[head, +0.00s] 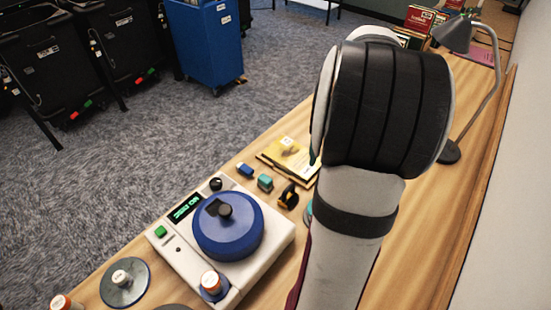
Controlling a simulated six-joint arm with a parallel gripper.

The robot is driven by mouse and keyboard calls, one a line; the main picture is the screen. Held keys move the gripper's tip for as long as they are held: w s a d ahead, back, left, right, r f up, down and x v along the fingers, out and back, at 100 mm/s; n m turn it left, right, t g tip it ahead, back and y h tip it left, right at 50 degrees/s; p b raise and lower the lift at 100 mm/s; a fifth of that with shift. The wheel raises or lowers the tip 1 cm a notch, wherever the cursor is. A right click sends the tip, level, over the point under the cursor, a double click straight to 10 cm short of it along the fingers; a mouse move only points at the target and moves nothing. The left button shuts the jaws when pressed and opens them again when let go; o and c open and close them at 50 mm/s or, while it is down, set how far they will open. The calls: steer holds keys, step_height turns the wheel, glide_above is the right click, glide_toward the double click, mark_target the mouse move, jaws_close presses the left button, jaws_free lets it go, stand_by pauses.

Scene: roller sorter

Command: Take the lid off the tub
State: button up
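A round blue tub (228,236) sits on a white boxy device on the wooden table, in the lower middle of the head view. A blue lid with a black knob (225,211) appears to cover its top; where lid and tub meet is hard to tell. A grey disc with a pale knob (124,282) lies flat on the table to the lower left. My arm rises through the right half of the view, to the right of the tub. My gripper is not in view.
A grey lamp (452,150) stands at right.

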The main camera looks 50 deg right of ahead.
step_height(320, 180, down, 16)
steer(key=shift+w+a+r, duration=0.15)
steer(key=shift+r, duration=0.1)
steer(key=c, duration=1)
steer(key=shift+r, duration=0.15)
